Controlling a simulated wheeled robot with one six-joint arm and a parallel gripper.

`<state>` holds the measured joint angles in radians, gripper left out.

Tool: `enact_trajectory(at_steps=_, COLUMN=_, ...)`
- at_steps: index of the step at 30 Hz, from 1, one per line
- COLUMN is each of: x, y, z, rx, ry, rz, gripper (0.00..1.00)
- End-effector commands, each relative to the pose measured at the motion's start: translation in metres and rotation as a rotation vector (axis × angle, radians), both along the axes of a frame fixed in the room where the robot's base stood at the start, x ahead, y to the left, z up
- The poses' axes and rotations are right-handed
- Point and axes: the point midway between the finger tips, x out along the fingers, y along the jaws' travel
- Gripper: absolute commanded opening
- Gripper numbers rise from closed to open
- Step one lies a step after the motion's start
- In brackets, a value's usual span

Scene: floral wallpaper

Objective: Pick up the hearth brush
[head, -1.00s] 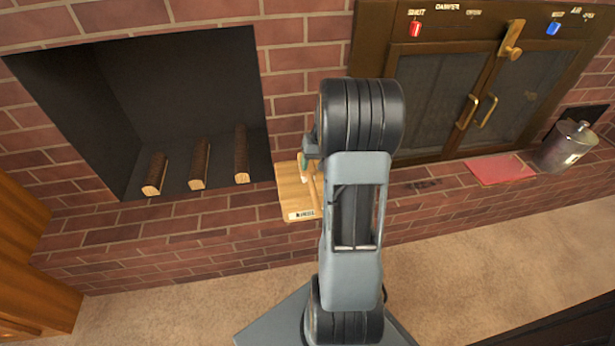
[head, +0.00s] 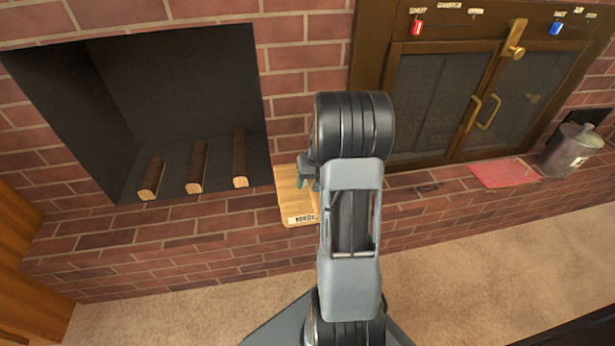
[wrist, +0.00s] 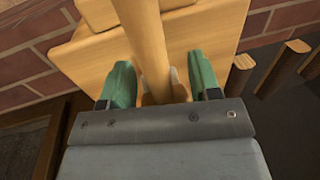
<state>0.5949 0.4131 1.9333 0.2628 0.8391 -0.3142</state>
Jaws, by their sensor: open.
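A light wooden handle (wrist: 146,38), apparently the hearth brush, runs from the top of the wrist view down between my fingers. My gripper (wrist: 162,80) is open, with one green finger on each side of the handle. I see gaps beside the handle, so the fingers are not closed on it. In the head view my gripper (head: 304,174) is small and partly covered by my arm, over a wooden stand (head: 290,208) with a label on its front. The brush's bristles are not visible, and my arm hides the handle in the head view.
The wooden stand is on the brick hearth ledge (head: 225,228). An open firebox with several logs (head: 196,168) is at left. A glass-doored metal unit (head: 440,100), a red pad (head: 503,173) and a metal canister (head: 570,152) are at right.

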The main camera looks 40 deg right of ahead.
Motion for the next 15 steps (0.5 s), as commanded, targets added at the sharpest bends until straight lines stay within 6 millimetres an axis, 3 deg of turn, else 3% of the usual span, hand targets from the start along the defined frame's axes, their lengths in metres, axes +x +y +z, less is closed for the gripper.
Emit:
enact_trajectory(at_steps=2, x=0.0, y=-0.0001, z=0.0005, rx=0.0, ry=0.0, rz=0.0, gripper=0.52)
enact_trajectory(at_steps=15, x=0.0, y=-0.0002, z=0.0007, rx=0.0, ry=0.0, rz=0.0, gripper=0.1)
